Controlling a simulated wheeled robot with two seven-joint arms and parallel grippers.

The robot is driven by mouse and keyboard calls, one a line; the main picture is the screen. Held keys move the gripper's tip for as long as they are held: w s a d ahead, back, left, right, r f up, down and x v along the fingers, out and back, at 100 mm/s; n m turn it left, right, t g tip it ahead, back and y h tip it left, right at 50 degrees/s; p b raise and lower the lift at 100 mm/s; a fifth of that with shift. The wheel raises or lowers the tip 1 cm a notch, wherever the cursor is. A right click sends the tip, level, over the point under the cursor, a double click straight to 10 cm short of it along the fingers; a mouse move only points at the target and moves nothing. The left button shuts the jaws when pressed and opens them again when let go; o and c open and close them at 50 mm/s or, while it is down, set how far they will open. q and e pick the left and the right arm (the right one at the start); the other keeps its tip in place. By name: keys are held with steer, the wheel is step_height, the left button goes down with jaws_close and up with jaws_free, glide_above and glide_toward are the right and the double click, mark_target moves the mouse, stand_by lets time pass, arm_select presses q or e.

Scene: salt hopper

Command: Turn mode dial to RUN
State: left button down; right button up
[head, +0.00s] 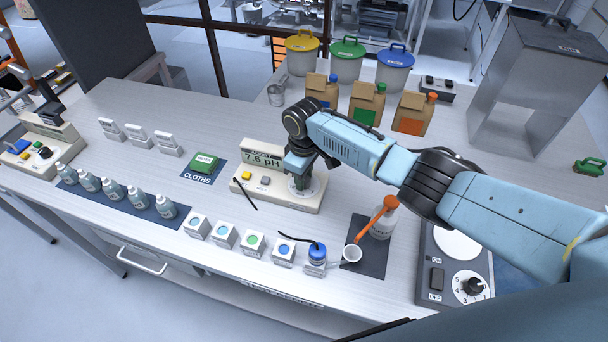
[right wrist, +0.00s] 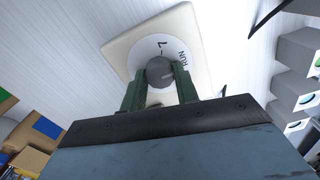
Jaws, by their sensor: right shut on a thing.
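The mode dial is a round grey knob (right wrist: 159,71) on a white disc on the beige pH meter (head: 262,191). The meter's screen reads 7.6 pH. In the right wrist view, the fingers of my right gripper (right wrist: 160,88) lie on either side of the knob and are shut on it. RUN is printed on the disc to the upper right of the knob. I cannot tell which mark the knob points at. In the head view, my right gripper (head: 301,182) is over the dial and hides the knob. My left gripper is not in view.
Brown bags and jugs stand behind. A stirrer plate (head: 470,289) with another knob is at right.

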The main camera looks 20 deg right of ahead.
steer(key=o, duration=1)
steer(key=shift+c, duration=0.2)
steer(key=shift+r, duration=0.15)
step_height(320, 180, up, 13)
steer(key=shift+s, duration=0.1)
